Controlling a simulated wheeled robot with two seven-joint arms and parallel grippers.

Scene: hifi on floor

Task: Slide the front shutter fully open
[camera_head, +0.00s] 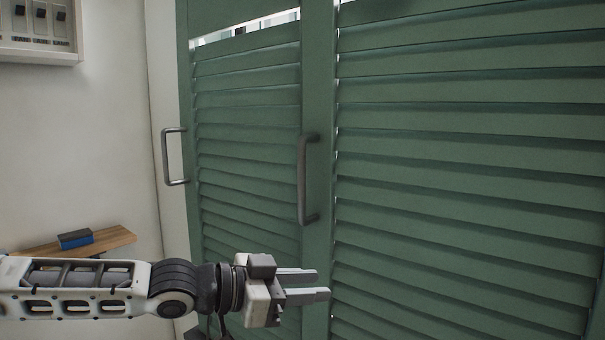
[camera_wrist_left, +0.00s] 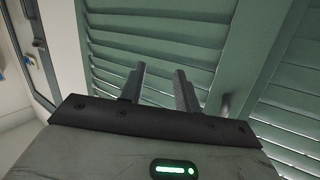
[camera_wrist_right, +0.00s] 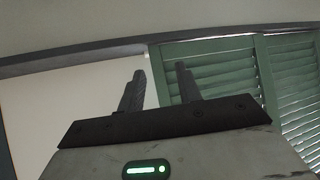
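Two green louvered shutters fill the middle and right of the head view. The right shutter (camera_head: 470,150) looks nearer and carries a dark upright bar handle (camera_head: 303,180) on its left stile. The left shutter (camera_head: 248,150) has a similar handle (camera_head: 168,157) at its left edge. My left gripper (camera_head: 324,284) is open and empty, below the right shutter's handle and apart from it. In the left wrist view its fingers (camera_wrist_left: 159,78) point toward the louvers, with a grey bar end (camera_wrist_left: 225,104) to their right. My right gripper (camera_wrist_right: 160,72) is open and empty, outside the head view.
A wooden shelf (camera_head: 105,241) with a blue-and-dark block (camera_head: 75,239) is on the wall at left, behind my left forearm. A white framed case (camera_head: 40,30) hangs at upper left. A bright gap shows above the left shutter's louvers.

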